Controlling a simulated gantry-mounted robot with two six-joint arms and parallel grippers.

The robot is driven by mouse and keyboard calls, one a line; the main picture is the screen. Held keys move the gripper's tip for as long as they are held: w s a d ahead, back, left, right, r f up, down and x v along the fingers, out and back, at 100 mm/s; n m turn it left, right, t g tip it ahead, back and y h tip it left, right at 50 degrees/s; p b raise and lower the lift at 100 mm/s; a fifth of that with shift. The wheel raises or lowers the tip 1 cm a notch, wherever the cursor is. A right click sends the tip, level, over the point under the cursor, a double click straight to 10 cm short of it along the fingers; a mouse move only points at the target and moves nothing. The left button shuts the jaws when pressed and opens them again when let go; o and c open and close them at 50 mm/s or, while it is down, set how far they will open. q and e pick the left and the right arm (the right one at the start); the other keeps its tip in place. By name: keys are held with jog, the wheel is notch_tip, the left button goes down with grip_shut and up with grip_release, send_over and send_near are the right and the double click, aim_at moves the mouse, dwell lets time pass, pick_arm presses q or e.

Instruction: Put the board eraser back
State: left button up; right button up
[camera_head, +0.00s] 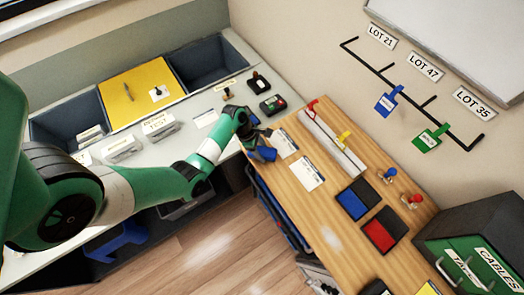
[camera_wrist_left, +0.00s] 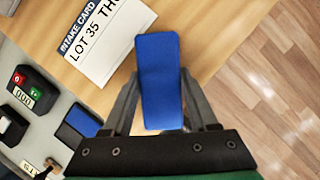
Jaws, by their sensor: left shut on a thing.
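My left gripper (camera_head: 257,140) is over the left end of the wooden bench, near the grey counter. It is shut on a plain blue block (camera_wrist_left: 160,80), which I take to be the board eraser. In the left wrist view, the fingers (camera_wrist_left: 160,112) are on both sides of the block, and its long side runs away from the palm. The block (camera_head: 265,154) also shows small and partly hidden in the head view. A whiteboard (camera_head: 470,35) hangs on the wall at the upper right. My right gripper is in neither view.
The wooden bench (camera_head: 330,235) holds intake cards (camera_head: 307,173), a long white tray (camera_head: 335,145), a blue pad (camera_head: 355,199), a red pad (camera_head: 384,230) and stamps. A dark device with buttons (camera_head: 272,104) is on the counter. Wall hooks carry blue (camera_head: 388,101) and green (camera_head: 429,138) tags.

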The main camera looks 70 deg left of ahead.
pick_arm(q)
jog(key=o, duration=1.2)
jog(key=shift+f, duration=0.1)
jog(key=shift+r, duration=0.3)
jog(key=p+v, duration=0.3)
jog(key=v, duration=0.8)
jog(key=shift+s+a+r, duration=0.15)
jog(key=shift+r, duration=0.15)
